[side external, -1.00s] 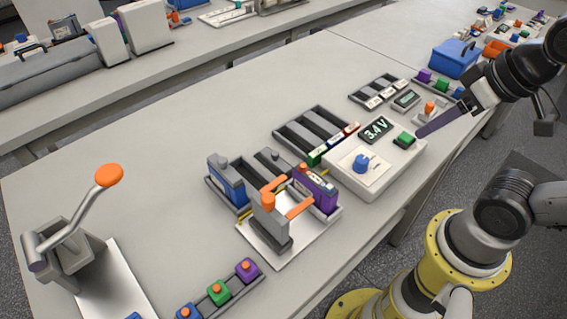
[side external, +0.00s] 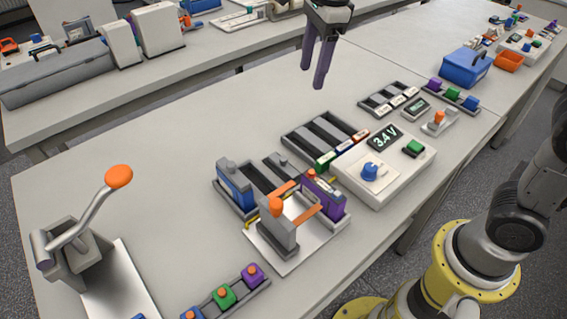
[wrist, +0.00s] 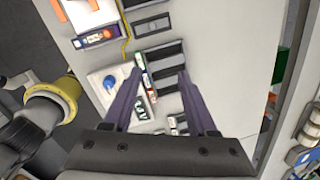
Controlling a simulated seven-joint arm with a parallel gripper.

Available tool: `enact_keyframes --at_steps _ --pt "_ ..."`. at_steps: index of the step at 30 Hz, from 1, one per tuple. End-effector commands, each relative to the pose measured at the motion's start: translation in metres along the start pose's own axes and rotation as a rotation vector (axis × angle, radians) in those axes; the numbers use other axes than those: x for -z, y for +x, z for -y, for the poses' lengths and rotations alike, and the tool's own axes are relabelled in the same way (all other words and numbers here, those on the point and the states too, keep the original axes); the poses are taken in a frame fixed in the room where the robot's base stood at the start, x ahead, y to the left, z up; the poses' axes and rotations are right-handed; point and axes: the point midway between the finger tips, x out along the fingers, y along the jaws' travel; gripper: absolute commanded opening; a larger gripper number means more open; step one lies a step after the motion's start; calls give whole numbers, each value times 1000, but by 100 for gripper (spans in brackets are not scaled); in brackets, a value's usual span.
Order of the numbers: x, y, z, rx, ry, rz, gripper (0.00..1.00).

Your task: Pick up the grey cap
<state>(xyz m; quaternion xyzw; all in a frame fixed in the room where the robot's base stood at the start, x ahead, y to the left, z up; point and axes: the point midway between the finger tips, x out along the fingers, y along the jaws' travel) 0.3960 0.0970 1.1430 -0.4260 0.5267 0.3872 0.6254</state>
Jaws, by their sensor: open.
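A small grey knob-like cap (side external: 282,159) stands on a dark slotted holder, between a blue cell with a grey top (side external: 232,173) and a purple cell (side external: 324,196). I cannot tell for sure whether this knob or the blue cell's grey top is the grey cap. My gripper (side external: 313,77) points down above the table, behind the slotted racks, its two purple fingers apart and empty. In the wrist view its fingers (wrist: 158,77) are spread over a slotted rack (wrist: 160,52); the grey cap is not clearly seen there.
An orange-handled clamp (side external: 277,228) stands directly in front of the holder. A meter box reading 3.4 V (side external: 384,178) is to its right. A lever press (side external: 75,240) stands at the left. The tabletop (side external: 170,150) behind the holder is clear.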

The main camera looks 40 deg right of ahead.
Motion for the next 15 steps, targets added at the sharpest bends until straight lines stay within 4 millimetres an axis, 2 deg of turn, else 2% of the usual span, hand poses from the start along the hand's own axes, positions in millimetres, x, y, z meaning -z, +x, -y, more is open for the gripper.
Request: enact_keyframes --at_steps 1,3,6,15 --pt "-15 17 6 -29 -2 -16 58" --pt "-31 37 11 -58 -24 -33 58" --pt "-45 61 11 -93 -52 -54 58" --pt "-52 101 -1 -134 -80 -81 58"
